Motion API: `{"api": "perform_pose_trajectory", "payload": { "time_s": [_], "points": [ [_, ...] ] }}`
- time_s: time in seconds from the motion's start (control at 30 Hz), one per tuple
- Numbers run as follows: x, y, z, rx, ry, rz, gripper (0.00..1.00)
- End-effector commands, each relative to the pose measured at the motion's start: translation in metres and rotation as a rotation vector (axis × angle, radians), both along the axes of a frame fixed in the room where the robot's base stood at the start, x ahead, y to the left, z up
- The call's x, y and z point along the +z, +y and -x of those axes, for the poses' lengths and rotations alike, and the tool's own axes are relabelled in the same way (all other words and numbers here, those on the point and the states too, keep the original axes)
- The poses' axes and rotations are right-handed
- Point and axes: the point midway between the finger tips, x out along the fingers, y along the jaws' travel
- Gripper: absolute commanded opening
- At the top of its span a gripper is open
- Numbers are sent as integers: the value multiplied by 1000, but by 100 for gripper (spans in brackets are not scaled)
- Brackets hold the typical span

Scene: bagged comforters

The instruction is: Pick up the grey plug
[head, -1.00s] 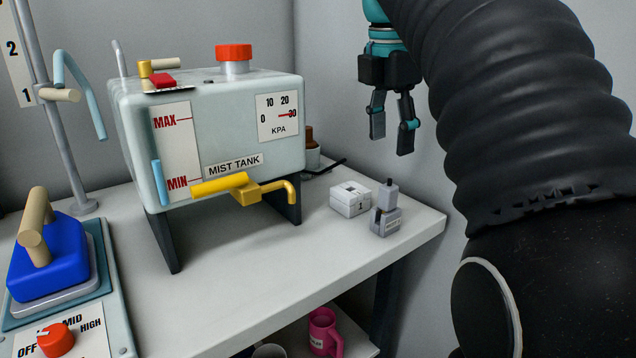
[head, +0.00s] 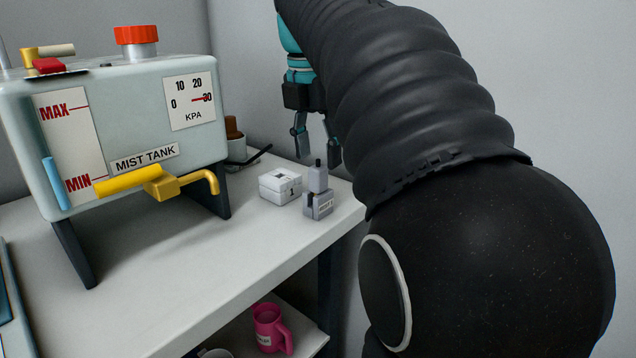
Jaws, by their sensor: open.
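The grey plug (head: 318,200) stands upright on the white table near its right edge. It has a blocky body with a small label, a dark gap in its side and a short dark tip on top. My gripper (head: 318,152) is open and empty, its two fingers pointing down. In the picture it hangs just above the plug's tip, with the tip appearing between the fingers. I cannot tell how far apart they are in depth. My black arm hides no part of the plug.
A white box marked 1 (head: 280,187) sits just left of the plug. The mist tank (head: 130,120) with its yellow tap stands further left. A brown-topped bottle (head: 234,138) is behind. A pink mug (head: 268,328) is on the lower shelf. The table front is clear.

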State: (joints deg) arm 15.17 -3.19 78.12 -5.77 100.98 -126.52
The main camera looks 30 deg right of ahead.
Motion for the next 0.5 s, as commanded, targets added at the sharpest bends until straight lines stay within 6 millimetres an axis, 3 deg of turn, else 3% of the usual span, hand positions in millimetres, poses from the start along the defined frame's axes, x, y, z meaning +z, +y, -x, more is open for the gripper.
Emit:
{"api": "perform_pose_trajectory", "payload": {
  "time_s": [0.3,0.5],
  "points": [
    [-43,0,1,-2,1,-1,56],
    [-47,-1,1,-2,0,0,56]
  ]
}}
